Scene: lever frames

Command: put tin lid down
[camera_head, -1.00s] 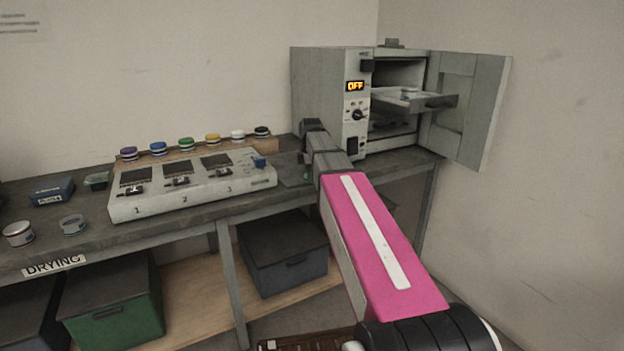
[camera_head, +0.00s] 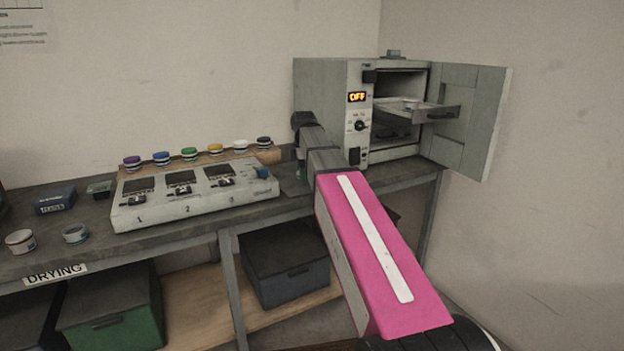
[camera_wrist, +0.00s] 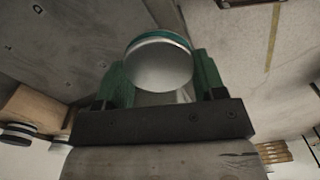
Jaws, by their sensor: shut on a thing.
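The tin lid (camera_wrist: 158,66) is a round pale-metal disc with a green edge in the wrist view. My gripper (camera_wrist: 163,72) is shut on it, with a green finger on each side. The lid cannot be made out there. In the wrist view it appears held above or near the grey bench top; the gap cannot be told.
The oven (camera_head: 330,110) stands right of my wrist, its door open and shelf out, with a small tin on it. A three-station device (camera_head: 190,205) stands left, with several coloured jars behind it.

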